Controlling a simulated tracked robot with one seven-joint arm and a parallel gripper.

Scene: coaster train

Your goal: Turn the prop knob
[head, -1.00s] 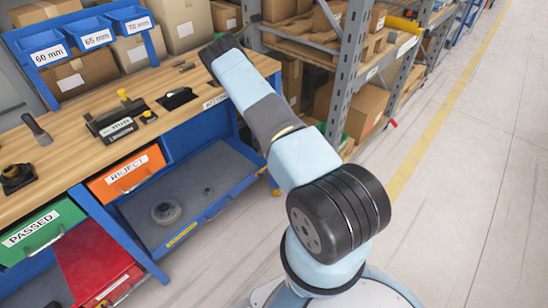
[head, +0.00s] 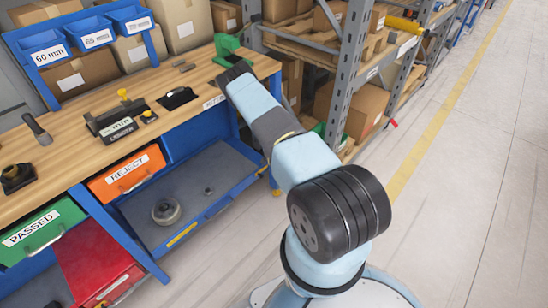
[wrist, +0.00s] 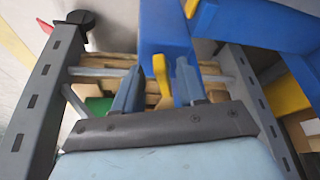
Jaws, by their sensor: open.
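The wooden workbench (head: 70,150) holds a dark block with a white label (head: 118,128), which I cannot read. A yellow knob (head: 123,94) stands behind the block and a smaller yellow-topped knob (head: 149,115) sits at its right. I cannot tell which of these, if either, is the prop knob. The dark end of my arm is at the bench's right end, well right of both knobs; my fingers do not show in the head view. In the wrist view my gripper (wrist: 158,65) is open, its two fingers apart. Beyond them are a blue upright and a yellow piece (wrist: 162,80).
A green fixture (head: 228,50) stands at the bench's far right end, just beyond my arm's end. A grey metal shelf rack (head: 345,75) with boxes rises to the right. Blue bins (head: 90,32) hang over the bench's back left. The floor at right is clear.

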